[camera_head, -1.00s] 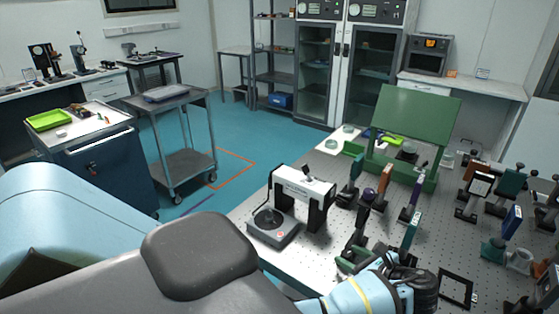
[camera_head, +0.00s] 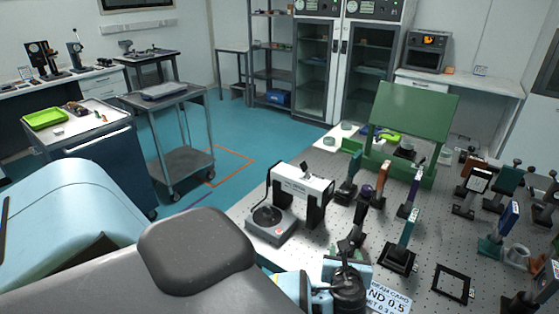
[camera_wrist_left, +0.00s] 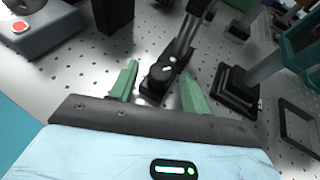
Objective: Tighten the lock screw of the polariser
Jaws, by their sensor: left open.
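My left gripper (camera_wrist_left: 160,68) is open, with its two green fingers apart on either side of a dark mount's foot. A black round knob or screw head (camera_wrist_left: 160,73) shows on that foot, between the fingers, with a clear gap on each side. The dark mount's post (camera_wrist_left: 185,38) rises behind it. In the head view this dark mount (camera_head: 357,232) stands just beyond my left wrist (camera_head: 347,272), which hides its foot. I cannot tell which of the mounts is the polariser. My right gripper is not in view.
A mount with a green plate (camera_head: 409,229) stands to the right on a black base (camera_wrist_left: 238,90). A white card marked ND 0.5 (camera_head: 387,299) is beside my wrist. A device with a red button (camera_head: 270,226) stands to the left.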

